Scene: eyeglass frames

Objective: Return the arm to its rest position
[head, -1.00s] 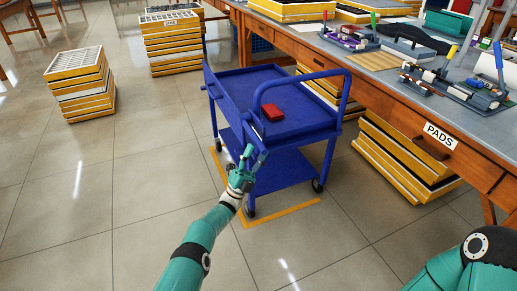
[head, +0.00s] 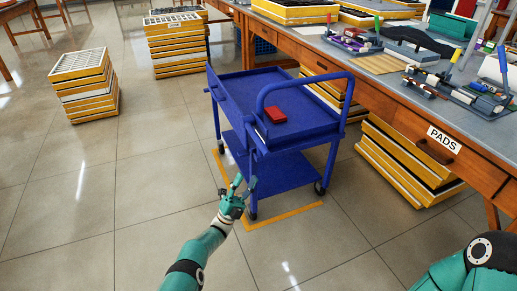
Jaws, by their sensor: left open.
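My left gripper (head: 238,188) is open and empty, low in front of the blue cart's near left corner. It overlaps the cart's near leg in the picture; I cannot tell whether it touches. My left arm comes up from the bottom edge, teal with dark joints. The blue cart (head: 240,92) stands upright on the floor with a raised handle on its near side. A small red box (head: 276,114) lies on its top shelf, apart from my gripper. My right arm shows only as a teal link at the bottom right; its gripper is out of view.
A wooden workbench (head: 400,108) with tools runs along the right, with a drawer marked PADS (head: 443,140). Yellow-edged tray stacks stand at the left (head: 86,88), at the back (head: 178,45) and under the bench (head: 405,168).

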